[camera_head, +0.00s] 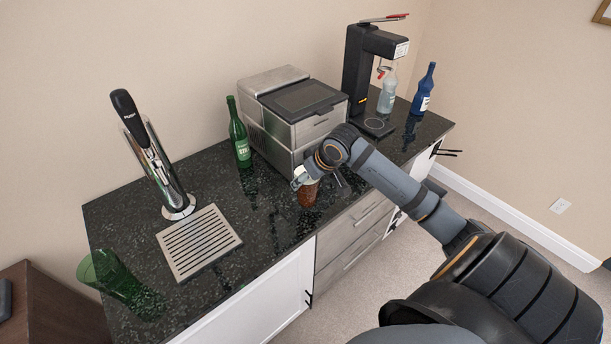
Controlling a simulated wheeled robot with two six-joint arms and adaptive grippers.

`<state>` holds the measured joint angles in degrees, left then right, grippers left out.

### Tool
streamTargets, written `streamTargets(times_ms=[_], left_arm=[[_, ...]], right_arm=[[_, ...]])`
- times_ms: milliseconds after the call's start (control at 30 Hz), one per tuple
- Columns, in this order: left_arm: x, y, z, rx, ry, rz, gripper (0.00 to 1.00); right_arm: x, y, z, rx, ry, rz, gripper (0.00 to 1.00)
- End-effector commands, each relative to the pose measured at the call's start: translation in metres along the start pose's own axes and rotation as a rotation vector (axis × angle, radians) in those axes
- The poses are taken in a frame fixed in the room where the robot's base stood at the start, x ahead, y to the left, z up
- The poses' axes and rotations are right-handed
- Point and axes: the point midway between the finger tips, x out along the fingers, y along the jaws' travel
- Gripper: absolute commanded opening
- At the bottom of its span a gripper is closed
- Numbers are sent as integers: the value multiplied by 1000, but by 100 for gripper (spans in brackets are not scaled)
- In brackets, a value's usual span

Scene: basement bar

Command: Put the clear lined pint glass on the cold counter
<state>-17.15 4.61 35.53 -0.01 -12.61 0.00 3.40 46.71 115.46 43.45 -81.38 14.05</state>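My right arm reaches in from the right, and its gripper (318,179) is low over the front edge of the dark speckled counter (262,215). A reddish-brown glass (308,194) stands upright right at the gripper, its upper part hidden by it. I cannot tell whether the fingers touch or grip it. I cannot make out a clear lined pint glass; a green tinted glass (105,270) stands at the counter's left end. I cannot tell which surface is the cold counter. My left gripper is not in view.
A steel ice-maker-like machine (293,104) stands behind the gripper, with a green bottle (239,135) beside it. A tap tower (152,158) and slotted drip tray (198,242) are left. A black dispenser (362,72), clear bottle (387,95) and blue bottle (423,92) stand right.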

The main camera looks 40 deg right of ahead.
Motion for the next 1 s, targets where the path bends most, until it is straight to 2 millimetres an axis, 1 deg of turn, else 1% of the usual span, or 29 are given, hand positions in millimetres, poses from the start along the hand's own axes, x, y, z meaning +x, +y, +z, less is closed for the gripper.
streamTargets(times_ms=[133, 300, 400, 767, 800, 933, 1000], left_arm=[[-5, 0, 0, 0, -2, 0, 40], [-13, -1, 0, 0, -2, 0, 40], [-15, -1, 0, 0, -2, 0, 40], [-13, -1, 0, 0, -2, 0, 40], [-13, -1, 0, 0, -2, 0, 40], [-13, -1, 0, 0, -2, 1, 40], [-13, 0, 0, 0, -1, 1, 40]], right_arm=[[10, 8, 3, 2, -1, 0, 8], [26, 6, 12, 1, 1, -2, 8], [32, 6, 16, 1, 2, -1, 8], [36, 7, 18, -1, 2, 1, 8], [37, 7, 19, 0, -1, 1, 75], [36, 7, 19, 0, -1, 1, 93], [36, 7, 19, 0, -1, 1, 94]])
